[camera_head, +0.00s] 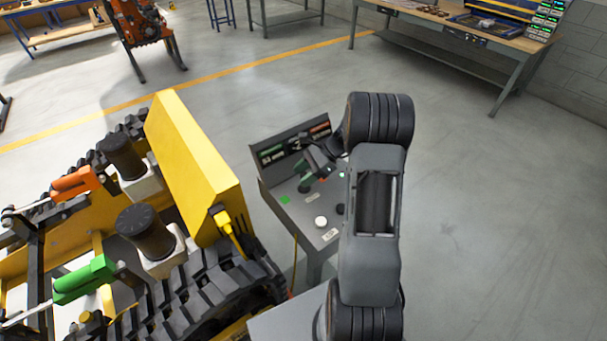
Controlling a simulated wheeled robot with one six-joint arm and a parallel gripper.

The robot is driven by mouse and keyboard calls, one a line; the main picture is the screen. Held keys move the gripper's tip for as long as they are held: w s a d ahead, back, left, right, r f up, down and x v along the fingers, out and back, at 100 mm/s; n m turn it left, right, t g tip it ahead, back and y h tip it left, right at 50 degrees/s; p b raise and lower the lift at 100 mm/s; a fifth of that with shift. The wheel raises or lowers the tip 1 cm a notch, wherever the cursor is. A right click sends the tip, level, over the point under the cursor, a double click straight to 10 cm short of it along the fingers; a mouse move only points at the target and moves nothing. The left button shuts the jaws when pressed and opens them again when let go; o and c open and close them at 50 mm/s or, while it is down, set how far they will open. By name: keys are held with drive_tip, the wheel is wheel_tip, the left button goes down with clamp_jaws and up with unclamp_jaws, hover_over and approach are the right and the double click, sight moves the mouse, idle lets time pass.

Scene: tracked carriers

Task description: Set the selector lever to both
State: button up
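The grey control console (268,196) stands in the middle, with a green patch (284,199), a white round button (321,221) and a black knob (340,209) on its sloping top. Its raised back panel (270,160) carries a green label on the left and an orange one on the right. My gripper (308,178) is over the upper part of the console top, close to a small dark and red part (304,187) that may be the selector lever. My gripper and arm hide much of that area. I cannot tell whether the fingers touch it or are open.
Workbenches (455,30) line the back. The floor on the right is clear.

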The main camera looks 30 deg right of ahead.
drive_tip(key=shift+o, duration=0.2)
drive_tip(key=b+v, duration=0.1)
drive_tip(key=v, duration=1.3)
drive_tip(key=shift+b, duration=0.4)
